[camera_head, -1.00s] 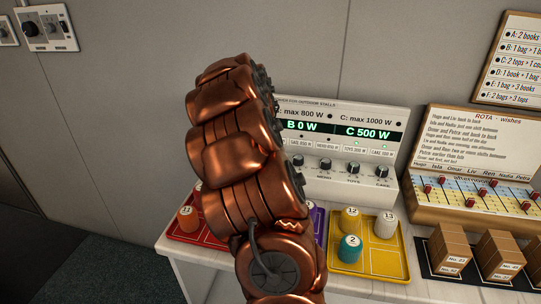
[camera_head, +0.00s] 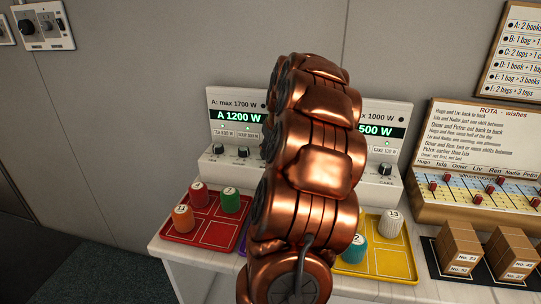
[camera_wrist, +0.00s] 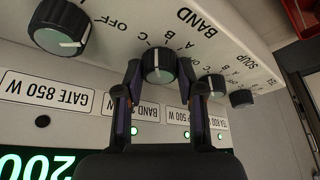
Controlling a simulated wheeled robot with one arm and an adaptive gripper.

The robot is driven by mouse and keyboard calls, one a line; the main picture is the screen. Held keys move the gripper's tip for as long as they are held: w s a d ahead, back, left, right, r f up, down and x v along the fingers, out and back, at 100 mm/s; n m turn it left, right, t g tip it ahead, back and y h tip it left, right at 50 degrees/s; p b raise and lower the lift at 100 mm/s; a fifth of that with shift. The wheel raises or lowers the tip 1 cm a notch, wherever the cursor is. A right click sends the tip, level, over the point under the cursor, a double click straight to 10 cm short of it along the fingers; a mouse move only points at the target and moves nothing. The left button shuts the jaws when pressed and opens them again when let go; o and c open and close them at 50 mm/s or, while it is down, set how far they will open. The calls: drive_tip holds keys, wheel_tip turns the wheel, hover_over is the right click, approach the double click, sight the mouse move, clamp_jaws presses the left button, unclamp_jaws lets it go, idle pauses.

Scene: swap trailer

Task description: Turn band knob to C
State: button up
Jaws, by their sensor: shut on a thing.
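The band knob (camera_wrist: 158,66) is a small dark round knob with a pale pointer line, on the white sloping panel (camera_wrist: 240,55). The wrist view shows it upside down, with the BAND lettering (camera_wrist: 195,20) above it and position letters around its rim. The pointer line is roughly upright in the picture, toward the B and C marks; I cannot tell exactly which. My gripper (camera_wrist: 158,72) has one finger on each side of the knob and is shut on it. In the head view my arm hides the gripper and this knob.
A larger knob (camera_wrist: 60,27) and a smaller one (camera_wrist: 211,86) flank it closely. In the head view the displays read A 1200 W (camera_head: 237,117) and 500 W (camera_head: 378,131). Trays with numbered pegs, a red one (camera_head: 214,233) and a yellow one (camera_head: 400,262), stand below the panel.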

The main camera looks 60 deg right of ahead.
drive_tip(key=shift+n+y+b, duration=0.55)
drive_tip(key=shift+n+y, duration=0.05)
drive_tip(key=shift+n, duration=0.9)
drive_tip(key=shift+d, duration=0.1)
drive_tip(key=o, duration=1.1)
drive_tip(key=shift+o, duration=0.2)
drive_tip(key=v, duration=1.2)
drive_tip(key=shift+s, duration=0.3)
drive_tip(key=shift+f, duration=0.1)
